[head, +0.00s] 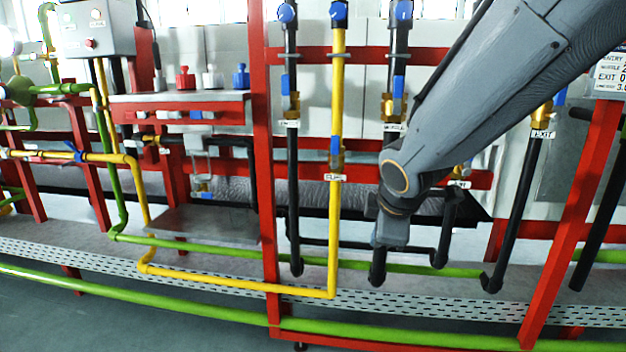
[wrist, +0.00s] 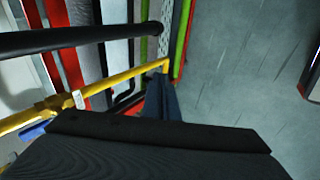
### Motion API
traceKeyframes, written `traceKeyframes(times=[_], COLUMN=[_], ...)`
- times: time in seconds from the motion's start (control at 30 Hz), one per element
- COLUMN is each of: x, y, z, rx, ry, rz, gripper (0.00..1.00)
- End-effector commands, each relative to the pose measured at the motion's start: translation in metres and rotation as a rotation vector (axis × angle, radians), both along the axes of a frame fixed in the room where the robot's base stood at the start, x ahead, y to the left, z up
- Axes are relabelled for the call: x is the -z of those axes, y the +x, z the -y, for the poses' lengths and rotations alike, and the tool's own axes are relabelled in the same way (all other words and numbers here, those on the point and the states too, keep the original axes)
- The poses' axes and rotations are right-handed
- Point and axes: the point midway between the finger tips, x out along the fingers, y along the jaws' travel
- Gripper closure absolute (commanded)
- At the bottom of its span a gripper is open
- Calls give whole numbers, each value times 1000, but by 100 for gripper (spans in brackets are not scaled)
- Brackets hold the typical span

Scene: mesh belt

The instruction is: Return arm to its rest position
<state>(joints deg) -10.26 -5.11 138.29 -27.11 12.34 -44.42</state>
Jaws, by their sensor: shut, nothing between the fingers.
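My grey arm reaches in from the upper right of the head view and slants down to the left. Its end, my gripper (head: 388,240), points down in front of the pipe rack, right of the yellow pipe labelled FUEL (head: 335,215). In the wrist view the narrow dark fingers of my gripper (wrist: 161,98) show beyond the broad dark gripper body. The fingers are shut and hold nothing. The yellow pipe (wrist: 120,78) runs close by the fingers in that view; I cannot tell the exact gap.
Black pipes (head: 293,190) with blue valve handles stand around the arm. A slanted red post (head: 575,220) is at right, a red upright (head: 263,150) at left. Green pipes (head: 180,302) run low across the front. Bare grey floor (wrist: 240,70) is open in the wrist view.

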Motion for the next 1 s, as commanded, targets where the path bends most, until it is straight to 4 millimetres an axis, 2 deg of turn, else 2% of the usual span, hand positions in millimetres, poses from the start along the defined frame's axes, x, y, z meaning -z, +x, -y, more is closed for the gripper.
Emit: traceKeyframes(times=[0.03, 0.1, 0.2, 0.3, 0.5, 0.83, 1.0], x=[16, 37, 60, 75, 94, 112, 95], y=[-20, -51, -94, -129, -182, -254, -251], z=[-26, -55, -86, -106, -130, -151, -142], rx=[46, 139, 266, 369, 520, 718, 759], ry=[58, 135, 211, 253, 283, 277, 288], rz=[-62, -153, -272, -360, -484, -625, -622], gripper=[100, 100, 100, 100, 100, 100, 100])
